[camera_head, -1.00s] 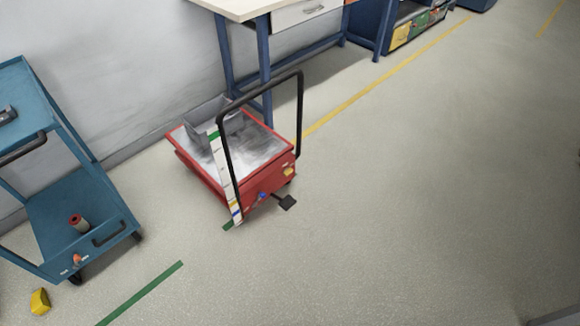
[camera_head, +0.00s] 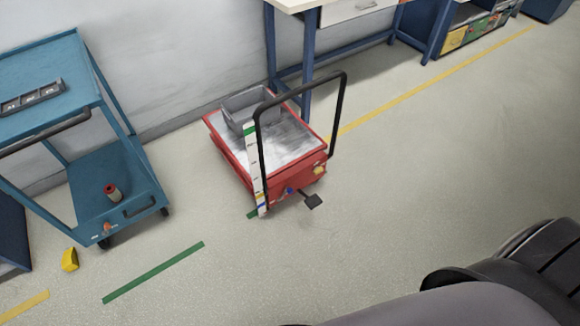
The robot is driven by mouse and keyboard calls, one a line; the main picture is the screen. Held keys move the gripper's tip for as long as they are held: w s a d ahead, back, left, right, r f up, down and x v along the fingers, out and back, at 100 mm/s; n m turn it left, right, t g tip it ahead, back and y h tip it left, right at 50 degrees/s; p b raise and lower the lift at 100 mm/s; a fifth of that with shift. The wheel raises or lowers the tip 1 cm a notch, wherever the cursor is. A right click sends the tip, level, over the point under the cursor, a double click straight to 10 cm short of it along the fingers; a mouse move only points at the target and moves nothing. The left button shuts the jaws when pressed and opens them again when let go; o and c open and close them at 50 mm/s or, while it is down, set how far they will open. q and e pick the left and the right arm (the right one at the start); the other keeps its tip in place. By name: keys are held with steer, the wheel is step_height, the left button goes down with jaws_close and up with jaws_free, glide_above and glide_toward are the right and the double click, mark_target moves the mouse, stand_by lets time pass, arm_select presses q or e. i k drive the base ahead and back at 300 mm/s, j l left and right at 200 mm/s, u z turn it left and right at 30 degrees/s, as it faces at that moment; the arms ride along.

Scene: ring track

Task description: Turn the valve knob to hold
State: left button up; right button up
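A red lift cart (camera_head: 296,184) with a black push handle stands on the floor near the middle. Its end face has a small blue knob (camera_head: 289,190), a yellow part (camera_head: 319,169) and a black pedal (camera_head: 312,201). A striped scale strip (camera_head: 254,160) stands upright at its near corner. The blue trolley at left has a small orange knob (camera_head: 107,228) low on its end. I cannot tell which of these is the valve knob, nor read any "hold" mark. Neither gripper is visible; only grey and black parts of my arm show at lower right.
The blue trolley (camera_head: 75,215) stands by the wall with a dark tray (camera_head: 33,96) on top and a red-ended spool (camera_head: 113,193) below. A yellow block (camera_head: 70,260) lies on the floor. A workbench (camera_head: 300,5) stands behind the cart. Floor in front and right is open.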

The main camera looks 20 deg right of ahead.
mark_target(317, 170)
steer(key=i+l+u, duration=0.2)
steer(key=l+u, duration=0.15)
steer(key=l, duration=0.45)
steer(key=i+l+u, duration=0.1)
steer(key=l+u, duration=0.25)
steer(key=l, duration=0.4)
steer(key=l+u, duration=0.35)
steer(key=l, duration=0.45)
